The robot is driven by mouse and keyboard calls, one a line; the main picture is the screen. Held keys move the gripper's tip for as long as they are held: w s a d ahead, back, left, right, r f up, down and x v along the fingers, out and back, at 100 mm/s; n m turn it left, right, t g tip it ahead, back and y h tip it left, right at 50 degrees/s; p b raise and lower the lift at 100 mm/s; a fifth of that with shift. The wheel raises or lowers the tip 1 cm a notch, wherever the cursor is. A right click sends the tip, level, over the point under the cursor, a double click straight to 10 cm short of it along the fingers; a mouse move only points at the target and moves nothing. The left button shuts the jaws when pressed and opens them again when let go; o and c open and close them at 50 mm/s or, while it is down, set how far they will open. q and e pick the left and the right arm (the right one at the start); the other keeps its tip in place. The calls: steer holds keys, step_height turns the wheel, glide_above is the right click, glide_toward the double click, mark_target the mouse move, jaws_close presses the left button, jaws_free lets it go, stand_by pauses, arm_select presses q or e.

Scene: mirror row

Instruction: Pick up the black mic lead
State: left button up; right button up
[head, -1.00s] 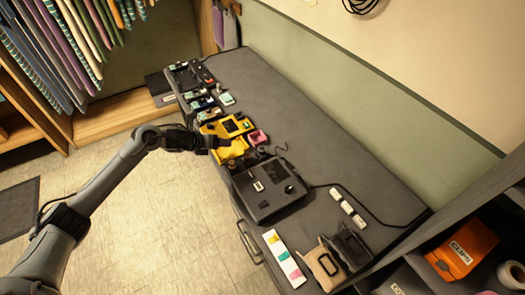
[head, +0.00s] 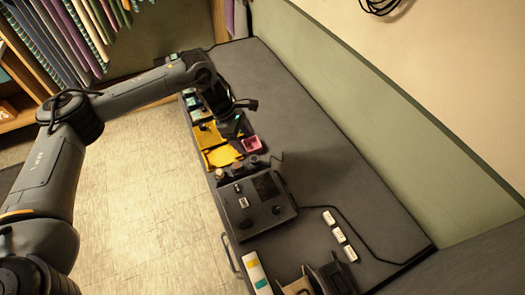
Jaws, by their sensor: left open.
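A coiled black lead (head: 380,6) hangs on the wall at the top right, cut by the picture's edge. A thin black cable (head: 375,250) also runs over the bench from near the dark console (head: 255,205); I cannot tell which one is the mic lead. My left gripper (head: 234,130) is open and points down over the far part of the yellow case (head: 222,156), beside the pink box (head: 251,144). Its fingertips are small and dark, and I cannot tell whether anything lies between them. My right gripper is not in view.
The grey bench top (head: 335,150) is bare right of the case and console. White blocks (head: 338,235) lie near the cable. A colour-marked white strip (head: 257,272) lies at the front. A green and cream wall (head: 400,115) bounds the right side.

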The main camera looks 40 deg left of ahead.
arm_select(q)
glide_above(253, 159)
steer(key=a, duration=0.2)
steer(key=f, duration=0.3)
steer(key=s+f, duration=0.1)
steer(key=shift+d+f, duration=0.15)
steer(key=shift+d, duration=0.1)
steer(key=shift+w+d+f+p, duration=0.2)
steer(key=shift+f+p, duration=0.15)
steer(key=shift+f, duration=0.2)
steer(key=shift+a+p+x, duration=0.2)
steer(key=shift+p+x, duration=0.05)
steer(key=shift+x, duration=0.9)
steer(key=shift+a+p+x, duration=0.2)
steer(key=shift+x, duration=1)
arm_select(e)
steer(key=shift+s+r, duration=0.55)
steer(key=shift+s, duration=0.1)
arm_select(q)
steer(key=shift+f, duration=0.15)
steer(key=c, duration=1.1)
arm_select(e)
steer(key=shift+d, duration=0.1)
